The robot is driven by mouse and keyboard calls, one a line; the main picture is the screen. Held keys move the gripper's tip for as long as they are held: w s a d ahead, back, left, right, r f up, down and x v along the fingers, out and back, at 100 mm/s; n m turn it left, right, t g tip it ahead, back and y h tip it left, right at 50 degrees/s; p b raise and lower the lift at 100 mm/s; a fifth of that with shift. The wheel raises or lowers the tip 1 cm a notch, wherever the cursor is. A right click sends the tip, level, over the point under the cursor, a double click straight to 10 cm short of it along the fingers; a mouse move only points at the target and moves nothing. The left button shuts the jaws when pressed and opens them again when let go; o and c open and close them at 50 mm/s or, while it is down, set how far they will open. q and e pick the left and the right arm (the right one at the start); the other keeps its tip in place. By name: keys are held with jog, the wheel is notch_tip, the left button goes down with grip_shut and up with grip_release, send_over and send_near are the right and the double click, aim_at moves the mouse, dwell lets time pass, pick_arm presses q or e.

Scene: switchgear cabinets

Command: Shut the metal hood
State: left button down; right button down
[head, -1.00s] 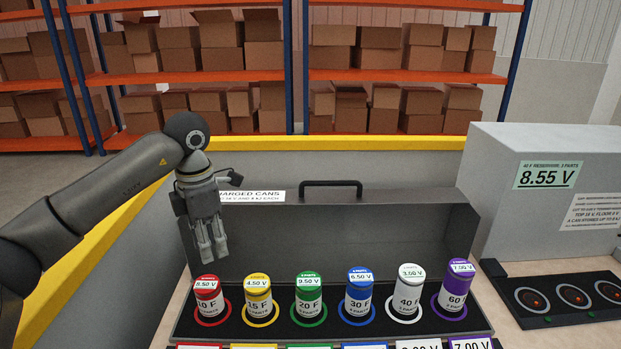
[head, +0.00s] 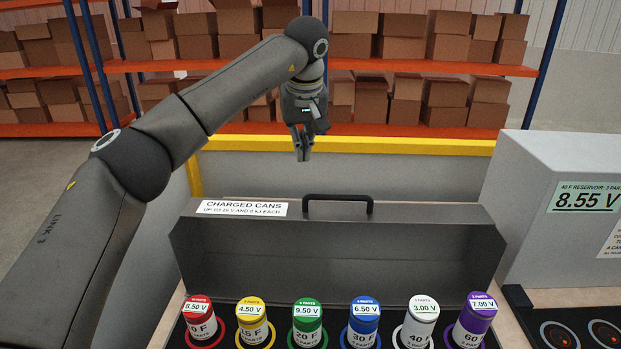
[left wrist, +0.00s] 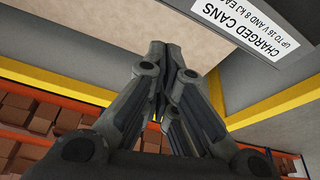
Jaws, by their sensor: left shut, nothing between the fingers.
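The grey metal hood (head: 335,258) stands open behind the row of cans in the head view. Its black handle (head: 338,198) is on its top edge, beside a white "CHARGED CANS" label (head: 241,208). My left gripper (head: 303,158) is shut and empty. It points down and appears above and behind the handle, apart from the hood. In the left wrist view its closed fingers (left wrist: 172,50) show, with the label (left wrist: 252,25) at the upper right. My right gripper is in neither view.
Several coloured cans, such as the red can (head: 199,319) and the purple can (head: 474,322), stand in rings before the hood. A grey reservoir box (head: 530,210) stands at the right. A yellow rail (head: 400,145) runs behind, with shelves of boxes beyond.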

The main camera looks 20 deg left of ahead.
pick_arm(q)
jog(key=shift+m, duration=0.3)
notch_tip(320, 180, down, 9)
jog(key=p, duration=0.3)
jog(key=shift+r, duration=0.15)
jog(key=shift+s+d, duration=0.2)
jog(key=shift+s, duration=0.1)
